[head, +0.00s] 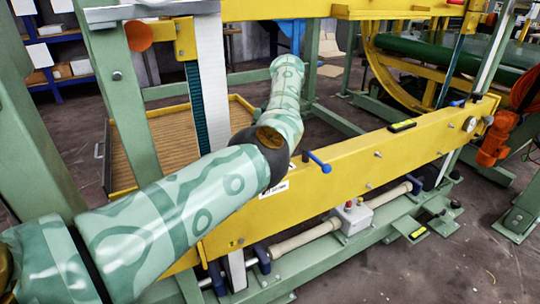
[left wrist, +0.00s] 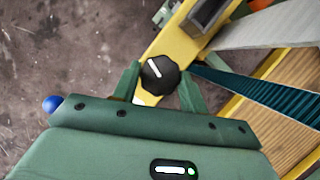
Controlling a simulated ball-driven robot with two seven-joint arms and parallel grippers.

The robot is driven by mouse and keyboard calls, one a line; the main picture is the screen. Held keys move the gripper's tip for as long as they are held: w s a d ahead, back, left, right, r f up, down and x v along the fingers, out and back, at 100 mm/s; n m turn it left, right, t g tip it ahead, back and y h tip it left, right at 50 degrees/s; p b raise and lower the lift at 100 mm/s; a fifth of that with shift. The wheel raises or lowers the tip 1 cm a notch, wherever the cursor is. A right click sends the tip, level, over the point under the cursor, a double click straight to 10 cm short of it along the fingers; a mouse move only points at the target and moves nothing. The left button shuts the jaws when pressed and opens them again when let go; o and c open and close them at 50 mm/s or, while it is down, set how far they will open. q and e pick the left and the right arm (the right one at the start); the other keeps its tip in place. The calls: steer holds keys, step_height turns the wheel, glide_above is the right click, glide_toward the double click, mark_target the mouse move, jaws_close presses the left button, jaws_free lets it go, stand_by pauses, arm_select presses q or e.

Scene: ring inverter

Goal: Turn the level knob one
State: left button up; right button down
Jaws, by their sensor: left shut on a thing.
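The level knob (left wrist: 160,75) is a dark knob with a white pointer line on a yellow beam (left wrist: 183,32), in the left wrist view. The pointer slants toward the upper left. My left gripper (left wrist: 159,84) has one green finger on each side of the knob and is shut on it. In the head view my left arm comes in from the lower left, bends in front of the yellow beam (head: 345,158) and reaches away. Its gripper and the knob cannot be made out there. My right gripper is in neither view.
A blue-tipped handle (head: 318,162) sticks out of the beam. A ribbed brown platform (head: 160,147) lies behind my arm. A green post (head: 120,100) stands at left. An orange device (head: 495,140) is at far right. Bare floor (head: 450,250) shows at lower right.

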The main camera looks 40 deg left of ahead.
arm_select(q)
steer(key=shift+n, duration=0.4)
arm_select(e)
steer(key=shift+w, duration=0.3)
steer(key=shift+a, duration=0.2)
arm_select(q)
steer(key=o, duration=1)
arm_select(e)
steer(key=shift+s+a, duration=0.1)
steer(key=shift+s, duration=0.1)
